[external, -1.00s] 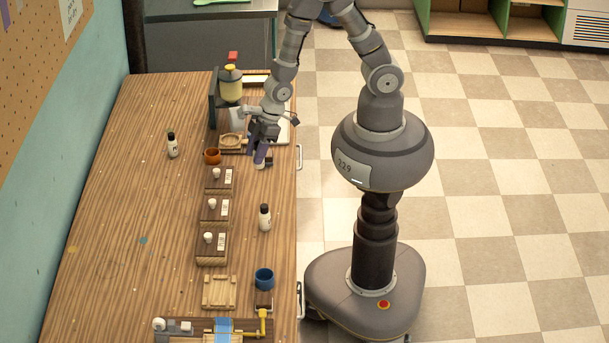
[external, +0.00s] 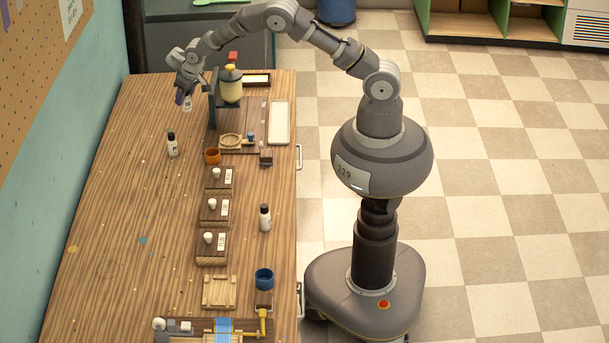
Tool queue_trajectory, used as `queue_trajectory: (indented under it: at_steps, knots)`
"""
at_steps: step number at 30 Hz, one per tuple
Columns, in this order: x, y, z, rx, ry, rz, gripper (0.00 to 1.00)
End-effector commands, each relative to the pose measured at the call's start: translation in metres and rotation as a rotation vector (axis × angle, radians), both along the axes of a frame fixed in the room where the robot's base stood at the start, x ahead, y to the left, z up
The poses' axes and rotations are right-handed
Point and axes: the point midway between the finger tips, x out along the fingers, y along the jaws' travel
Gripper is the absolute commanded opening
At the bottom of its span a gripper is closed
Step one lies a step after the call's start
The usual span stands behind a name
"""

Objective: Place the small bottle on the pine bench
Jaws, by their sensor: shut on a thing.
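My gripper (external: 184,92) is shut on a small bottle (external: 187,104), pale with a label. Whether the bottle touches the bench top cannot be told. The fingers hide the bottle's upper part. Two similar bottles with black caps stand on the bench: one at the left (external: 172,146), one near the right edge (external: 265,219).
A dark stand with a yellow vessel (external: 231,88) is just right of my gripper. An orange cup (external: 212,156), several dark blocks with white knobs (external: 213,210), a blue cup (external: 264,277) and a white tray (external: 279,122) are on the bench. The bench's left side is mostly clear.

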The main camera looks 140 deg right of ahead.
Motion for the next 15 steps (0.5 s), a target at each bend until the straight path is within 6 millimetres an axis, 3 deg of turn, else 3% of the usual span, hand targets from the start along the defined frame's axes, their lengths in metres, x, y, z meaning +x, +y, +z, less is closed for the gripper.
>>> queue_trajectory:
  at_steps: [3,6,11,15]
  knots:
    - [-0.014,-0.025,0.003,-0.010,0.001,-0.070,0.08]
    - [-0.020,-0.034,0.006,-0.014,0.001,-0.097,0.08]
    - [-0.021,-0.036,0.002,-0.013,0.002,-0.104,0.08]
    - [-0.021,-0.035,-0.022,-0.012,0.002,-0.103,0.08]
